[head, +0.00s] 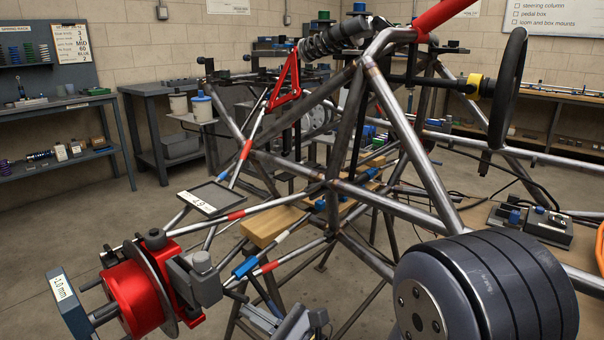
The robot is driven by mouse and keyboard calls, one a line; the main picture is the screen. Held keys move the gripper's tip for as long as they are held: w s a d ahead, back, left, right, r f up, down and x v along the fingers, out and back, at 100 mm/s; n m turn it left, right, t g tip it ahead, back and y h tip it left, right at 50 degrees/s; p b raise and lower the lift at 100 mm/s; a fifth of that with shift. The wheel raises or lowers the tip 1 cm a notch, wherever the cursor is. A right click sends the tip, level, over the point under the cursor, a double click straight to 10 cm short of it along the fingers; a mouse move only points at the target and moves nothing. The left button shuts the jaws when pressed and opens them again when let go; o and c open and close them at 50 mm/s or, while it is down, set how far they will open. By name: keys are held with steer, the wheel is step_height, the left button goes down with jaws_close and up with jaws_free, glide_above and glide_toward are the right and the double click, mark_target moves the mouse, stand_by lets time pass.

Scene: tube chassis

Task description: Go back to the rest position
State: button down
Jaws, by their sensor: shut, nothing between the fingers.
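I cannot make out my gripper anywhere in the head view. The tube chassis (410,135) fills the middle, a frame of bare grey welded tubes. A red hub (130,300) with a thin brake disc and a grey caliper (198,278) sits at the lower left, at the end of suspension arms with red and white bands. A red triangular rocker (286,82) and a dark coil-over damper (335,38) sit high on the frame. A black steering wheel (508,75) stands at the upper right.
A large dark ribbed cylinder (500,290) blocks the lower right. Workbenches (60,170) line the walls. Open floor (90,225) shows at left.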

steer(key=shift+w+f+t+y+b, duration=0.15)
steer(key=shift+f+t+y+b, duration=0.1)
steer(key=shift+f+b, duration=0.45)
steer(key=shift+w+f+t+y+b, duration=0.15)
steer(key=shift+f+y+b, duration=0.1)
steer(key=shift+f+b, duration=0.45)
steer(key=shift+s, duration=0.1)
